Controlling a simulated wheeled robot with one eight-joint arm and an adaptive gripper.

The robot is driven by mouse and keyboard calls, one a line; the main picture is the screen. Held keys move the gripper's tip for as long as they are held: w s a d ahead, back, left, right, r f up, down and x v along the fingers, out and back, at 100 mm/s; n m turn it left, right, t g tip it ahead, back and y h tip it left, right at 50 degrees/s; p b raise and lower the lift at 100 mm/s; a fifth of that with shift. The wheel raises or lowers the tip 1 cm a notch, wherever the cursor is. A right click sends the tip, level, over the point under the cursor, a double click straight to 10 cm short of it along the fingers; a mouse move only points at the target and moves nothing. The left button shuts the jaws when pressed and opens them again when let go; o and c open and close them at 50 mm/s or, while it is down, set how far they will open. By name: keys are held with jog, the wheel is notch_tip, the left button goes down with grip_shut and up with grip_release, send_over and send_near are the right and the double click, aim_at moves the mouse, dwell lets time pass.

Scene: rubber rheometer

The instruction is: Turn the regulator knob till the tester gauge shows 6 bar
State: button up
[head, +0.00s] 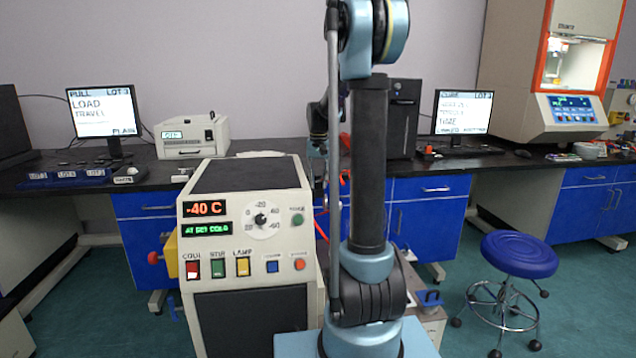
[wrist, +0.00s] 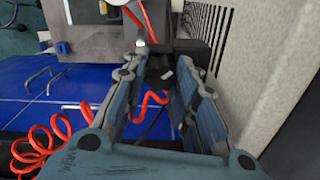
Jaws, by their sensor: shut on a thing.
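In the wrist view my gripper (wrist: 163,66) reaches away from the camera, its two blue-grey fingers on either side of a small dark part (wrist: 158,64) by the machine's side. I take this to be the regulator knob; its outline is mostly hidden between the fingertips. The fingers are shut on it. In the head view my gripper (head: 318,142) is small and partly hidden behind my own arm, near the front edge of the dark bench. I cannot make out the tester gauge's dial or its reading in either view.
Red coiled hose (wrist: 42,142) hangs beside the fingers in the wrist view, with a pale panel close on the right. A cream cold-test unit (head: 248,235) stands in front in the head view. A blue stool (head: 519,256) is at the right.

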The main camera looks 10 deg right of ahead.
aim_at(318, 181)
jog(key=shift+m, duration=1.8)
jog(key=o, duration=1.1)
notch_tip(318, 181, up, 12)
jog(key=shift+w+f, duration=0.1)
